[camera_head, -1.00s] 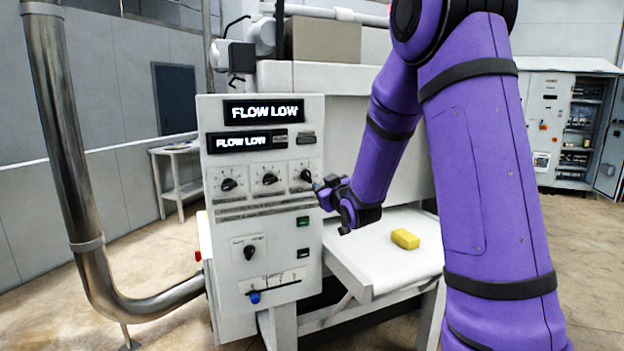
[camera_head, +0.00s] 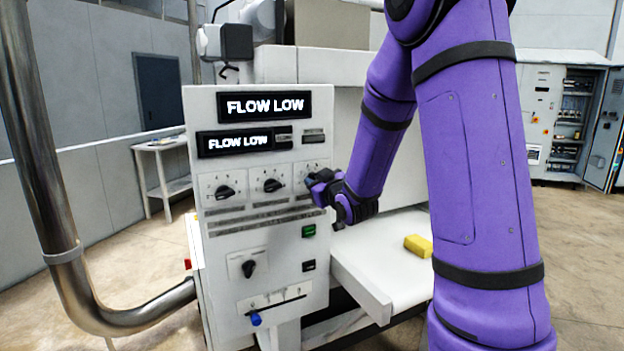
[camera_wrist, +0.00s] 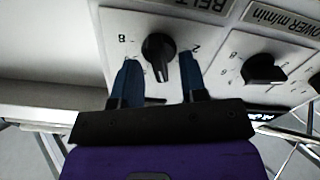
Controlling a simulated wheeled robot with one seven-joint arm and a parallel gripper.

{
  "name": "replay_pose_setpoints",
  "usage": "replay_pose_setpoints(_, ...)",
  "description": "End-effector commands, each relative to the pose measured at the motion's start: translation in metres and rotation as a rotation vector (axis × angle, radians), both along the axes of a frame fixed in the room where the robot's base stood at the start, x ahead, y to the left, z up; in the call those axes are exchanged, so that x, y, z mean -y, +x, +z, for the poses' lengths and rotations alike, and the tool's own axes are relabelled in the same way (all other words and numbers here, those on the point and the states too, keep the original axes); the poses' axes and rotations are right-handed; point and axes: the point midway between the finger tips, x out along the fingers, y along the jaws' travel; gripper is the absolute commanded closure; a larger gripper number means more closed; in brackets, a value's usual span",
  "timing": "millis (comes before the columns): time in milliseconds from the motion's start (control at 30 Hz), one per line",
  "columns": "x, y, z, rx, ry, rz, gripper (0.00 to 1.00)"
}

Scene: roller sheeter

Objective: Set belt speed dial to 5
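The belt dial is a black knob (camera_wrist: 159,52) on a white plate under a label beginning "BELT", upside down in the wrist view. An 8 shows left of it and a 2 right of it. The knob's narrow end points down in that view, between these marks; the number it points at cannot be read. My gripper (camera_wrist: 161,82) is open, with one blue finger on each side of the knob; contact cannot be told. In the head view my gripper (camera_head: 318,184) is at the right-hand dial of the upper row and mostly hides it.
The control panel (camera_head: 225,285) also has a left dial (camera_head: 224,191), a middle dial (camera_head: 272,185), a lower knob (camera_head: 248,268) and a blue-tipped slider (camera_head: 256,319). Its displays read "FLOW LOW". A white conveyor (camera_head: 375,265) with a yellow block (camera_head: 418,245) lies below my gripper.

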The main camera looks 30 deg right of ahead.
Motion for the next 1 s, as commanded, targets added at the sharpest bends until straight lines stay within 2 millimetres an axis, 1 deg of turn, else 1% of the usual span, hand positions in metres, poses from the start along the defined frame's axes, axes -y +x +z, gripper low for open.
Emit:
replay_pose_setpoints(200, 0.0, -0.0004, 0.0, 0.0, 0.0, 0.0, 0.61)
replay_pose_setpoints(233, 0.0, -0.0004, 0.0, 0.0, 0.0, 0.0, 0.63)
replay_pose_setpoints(267, 0.0001, -0.0003, 0.0, 0.0, 0.0, 0.0, 0.7)
replay_pose_setpoints(300, 0.0001, -0.0003, 0.0, 0.0, 0.0, 0.0, 0.79)
replay_pose_setpoints(400, 0.0001, -0.0003, 0.0, 0.0, 0.0, 0.0, 1.0)
replay_pose_setpoints(733, 0.0002, -0.0002, 0.0001, 0.003, 0.026, 0.0, 1.0)
replay_pose_setpoints(867, 0.0005, -0.0004, 0.0002, 0.01, 0.079, 0.0, 1.0)
replay_pose_setpoints(1000, 0.0014, -0.0006, 0.0003, 0.021, 0.171, -0.001, 1.0)
